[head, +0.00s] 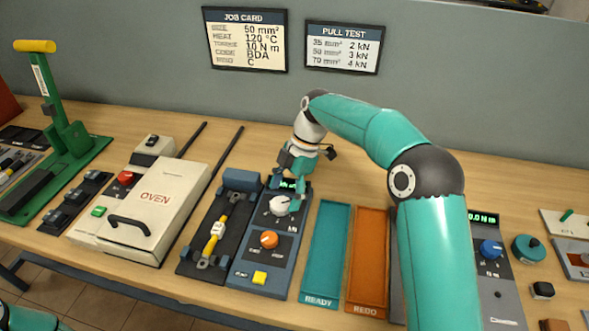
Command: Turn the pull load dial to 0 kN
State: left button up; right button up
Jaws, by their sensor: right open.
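The pull load dial (281,205) is a light grey round knob on the dark blue pull tester panel (246,274), left of the middle in the head view. A green display (288,184) above it is mostly covered by my gripper, so its number cannot be read. My right gripper (288,190) points down just above and behind the dial, with its fingers open. Whether a finger touches the dial cannot be told. My left gripper is out of view.
An orange knob (269,239) and a yellow button (260,278) sit below the dial. A clamp fixture with a yellow cable (214,240) lies to the left. Teal (318,300) and orange (366,308) trays lie to the right. The oven (155,200) stands farther left.

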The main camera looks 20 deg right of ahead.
jog(key=v, duration=0.9)
jog(key=shift+d+r, duration=0.15)
jog(key=shift+r, duration=0.05)
jog(key=shift+s, duration=0.1)
